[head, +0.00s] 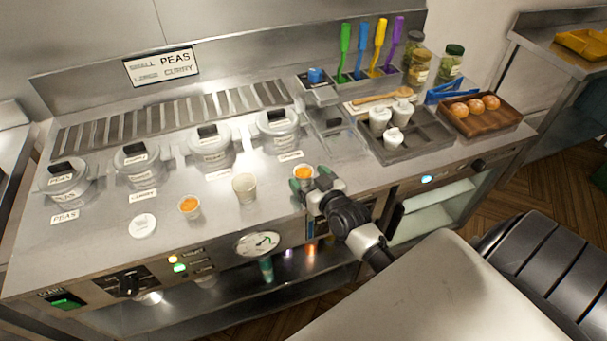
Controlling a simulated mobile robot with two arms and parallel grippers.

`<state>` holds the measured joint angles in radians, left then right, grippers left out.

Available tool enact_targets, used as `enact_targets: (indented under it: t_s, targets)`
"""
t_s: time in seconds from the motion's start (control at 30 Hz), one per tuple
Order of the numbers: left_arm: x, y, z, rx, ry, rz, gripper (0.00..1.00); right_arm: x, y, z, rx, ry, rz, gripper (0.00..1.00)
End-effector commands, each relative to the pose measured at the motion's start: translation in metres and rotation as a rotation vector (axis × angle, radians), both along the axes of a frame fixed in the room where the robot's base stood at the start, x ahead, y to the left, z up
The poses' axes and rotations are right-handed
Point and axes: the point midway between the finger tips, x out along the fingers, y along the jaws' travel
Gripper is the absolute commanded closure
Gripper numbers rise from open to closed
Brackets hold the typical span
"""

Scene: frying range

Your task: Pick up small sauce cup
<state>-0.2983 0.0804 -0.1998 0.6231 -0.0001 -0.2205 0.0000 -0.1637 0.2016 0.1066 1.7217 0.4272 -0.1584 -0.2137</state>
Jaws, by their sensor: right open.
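A small cup with orange contents (303,172) stands on the steel counter at the front edge. My right gripper (313,182) is open right at this cup, its fingers at the cup's near and right sides. I cannot tell whether they touch it. Another small cup with orange contents (190,209) stands further left. A larger, pale cup (245,188) stands between them. My left gripper is not in view.
Several lidded tubs (211,147) line the back of the counter. A loose white lid (143,226) lies front left. A dark tray (430,132) with white containers and a wooden tray (508,117) with round brown items stand right. A dial (258,244) sits on the front panel.

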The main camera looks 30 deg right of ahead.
Motion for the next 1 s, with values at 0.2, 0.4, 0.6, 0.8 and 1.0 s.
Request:
enact_targets:
  t_s: [0.2, 0.4, 0.6, 0.8, 1.0]
  targets:
    - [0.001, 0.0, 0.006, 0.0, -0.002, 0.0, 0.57, 0.025, 0.0, -0.003, -0.001, 0.0, -0.001, 0.21]
    - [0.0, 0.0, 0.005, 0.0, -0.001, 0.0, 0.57, 0.026, 0.0, -0.005, -0.001, 0.001, -0.001, 0.21]
    - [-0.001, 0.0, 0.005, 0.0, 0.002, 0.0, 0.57, 0.026, -0.001, -0.005, -0.001, 0.001, -0.001, 0.44]
    - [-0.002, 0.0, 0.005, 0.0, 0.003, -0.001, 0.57, 0.026, -0.001, -0.005, -0.001, 0.001, -0.001, 0.64]
    - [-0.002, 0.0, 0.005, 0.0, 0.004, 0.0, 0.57, 0.026, -0.001, -0.005, -0.001, 0.001, -0.001, 0.64]
